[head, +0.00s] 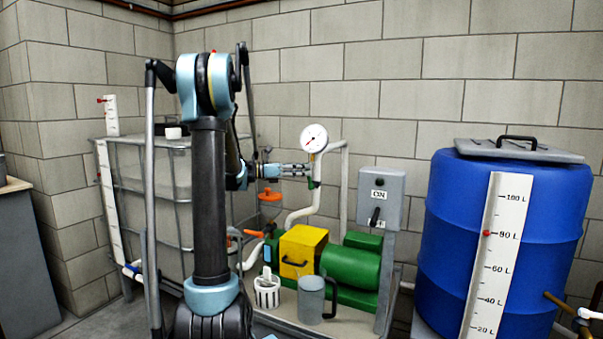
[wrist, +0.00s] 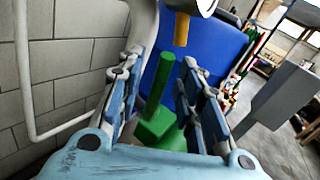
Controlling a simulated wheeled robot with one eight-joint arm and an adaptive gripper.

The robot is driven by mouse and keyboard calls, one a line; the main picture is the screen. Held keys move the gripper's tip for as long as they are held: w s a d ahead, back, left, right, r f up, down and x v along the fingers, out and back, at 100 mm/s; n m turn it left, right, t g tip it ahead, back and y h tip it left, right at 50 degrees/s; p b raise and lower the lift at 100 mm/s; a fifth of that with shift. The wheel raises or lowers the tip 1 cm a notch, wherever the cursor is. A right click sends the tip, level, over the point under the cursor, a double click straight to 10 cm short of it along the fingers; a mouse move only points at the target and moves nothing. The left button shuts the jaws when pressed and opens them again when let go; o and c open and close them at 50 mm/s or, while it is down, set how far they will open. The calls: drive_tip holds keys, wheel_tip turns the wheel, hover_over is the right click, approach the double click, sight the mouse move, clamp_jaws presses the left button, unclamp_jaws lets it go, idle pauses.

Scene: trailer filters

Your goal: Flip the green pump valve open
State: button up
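The green valve handle (wrist: 161,84) stands up from a green valve body (wrist: 155,124) in the wrist view. My gripper (wrist: 161,64) is open, with one finger on each side of the handle. Gaps show between the handle and both fingers; whether the handle is within their depth is hard to tell. In the head view my gripper (head: 307,171) points right, at the pipe just below the white gauge (head: 314,138). Only a small green piece shows there, and the fingers partly hide it.
The green pump (head: 350,267) and yellow box (head: 303,251) sit below my gripper. A grey switch box (head: 380,196) and blue barrel (head: 455,235) stand to the right. A caged tank (head: 170,205) is behind my arm. An orange valve handle (head: 253,233) is lower left of the gripper.

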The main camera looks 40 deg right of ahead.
clamp_jaws()
drive_tip(key=shift+s+d+r+m+t+y, duration=0.15)
drive_tip(key=shift+s+d+m+t+y, duration=0.1)
drive_tip(key=shift+s+m+t+y, duration=0.25)
drive_tip(key=shift+s+d+r+m+t+y, duration=0.2)
drive_tip(key=shift+s+m+t+y, duration=0.1)
drive_tip(key=shift+y, duration=0.3)
unclamp_jaws()
drive_tip(key=shift+a, duration=0.1)
